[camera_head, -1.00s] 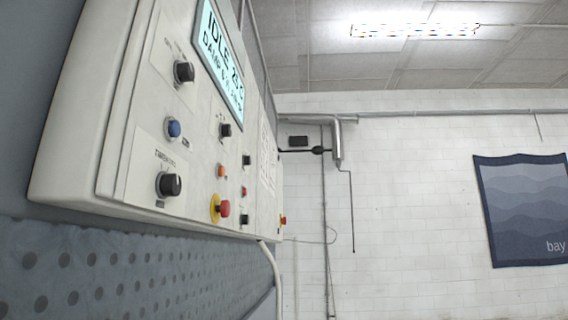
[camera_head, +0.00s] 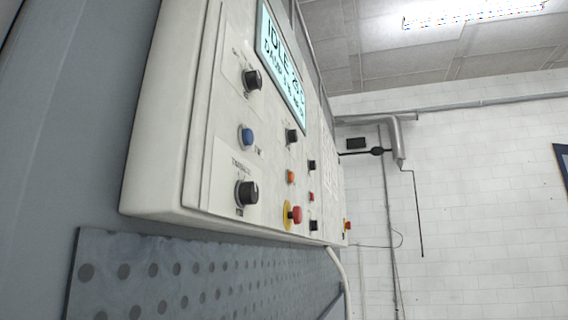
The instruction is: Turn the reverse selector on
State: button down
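The control panel (camera_head: 222,165) is an off-white box on the left, seen at a steep slant. It carries several black knobs: an upper left knob (camera_head: 252,79), a lower left knob (camera_head: 246,193), a middle knob (camera_head: 291,136), and two small dark ones at right, an upper (camera_head: 311,165) and a lower (camera_head: 313,225). Their labels are too small or slanted to read, so I cannot tell which is the reverse selector or how it is set. A lit display (camera_head: 281,66) reads "IDLE". My gripper is not in view.
A red emergency button on a yellow base (camera_head: 293,215), a blue button (camera_head: 246,137) and an orange button (camera_head: 291,176) sit among the knobs. A perforated grey panel (camera_head: 190,280) lies below the box. A pale cable (camera_head: 340,275) hangs from it. Open space lies to the right.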

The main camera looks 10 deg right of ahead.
aim_at(314, 225)
jog(key=k, duration=0.65)
jog(key=z, duration=0.6)
jog(key=i, duration=0.55)
jog(key=z, duration=0.5)
jog(key=i, duration=1.15)
jog(key=u, duration=0.75)
